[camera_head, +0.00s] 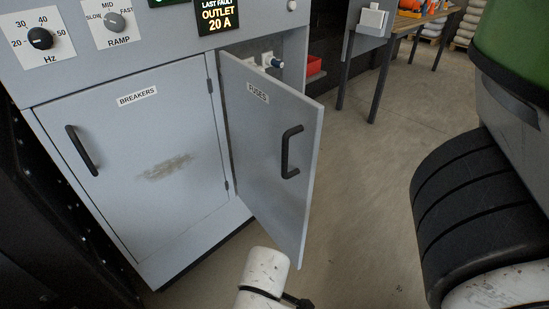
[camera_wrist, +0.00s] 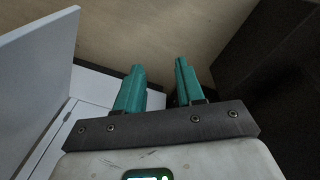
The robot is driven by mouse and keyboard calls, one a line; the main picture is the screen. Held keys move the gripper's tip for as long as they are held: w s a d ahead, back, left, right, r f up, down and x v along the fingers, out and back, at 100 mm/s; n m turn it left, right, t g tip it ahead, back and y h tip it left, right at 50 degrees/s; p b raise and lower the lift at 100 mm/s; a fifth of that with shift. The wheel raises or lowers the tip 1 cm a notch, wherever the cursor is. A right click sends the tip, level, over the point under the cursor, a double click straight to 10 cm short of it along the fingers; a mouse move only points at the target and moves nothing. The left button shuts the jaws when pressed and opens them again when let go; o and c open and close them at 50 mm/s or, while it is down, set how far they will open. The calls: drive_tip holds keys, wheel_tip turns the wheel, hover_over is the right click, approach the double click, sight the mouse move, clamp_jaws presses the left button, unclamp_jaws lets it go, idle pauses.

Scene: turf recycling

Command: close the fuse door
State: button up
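The fuse door (camera_head: 262,160), a grey panel labelled FUSES, stands open in the head view. It is hinged on its left side and swung out toward me, with a black bar handle (camera_head: 291,152) on its outer face. Part of the fuse compartment (camera_head: 263,62) shows above and behind it. My gripper (camera_wrist: 160,68) shows in the wrist view with its two teal fingers apart and nothing between them. A pale grey panel (camera_wrist: 35,85) stands left of the fingers, apart from them; I cannot tell for sure whether it is the door. The head view does not show the fingers.
The breakers door (camera_head: 135,155) beside it is shut, with its own black handle (camera_head: 82,150). Control dials (camera_head: 40,38) sit above. A black-ribbed wheel-like part (camera_head: 470,205) of a green-topped machine stands at right. Concrete floor (camera_head: 355,190) lies clear between it and the cabinet.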

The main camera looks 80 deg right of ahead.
drive_tip(key=n+g+h+p, duration=1)
drive_tip(key=n+h+p, duration=0.2)
drive_tip(key=h+p, duration=0.25)
approach(283, 156)
drive_tip(key=p+x, duration=0.2)
drive_tip(key=x, duration=0.8)
drive_tip(key=shift+s+d+f, duration=0.1)
drive_tip(key=shift+s+d, duration=0.05)
drive_tip(key=shift+d, duration=0.15)
clamp_jaws()
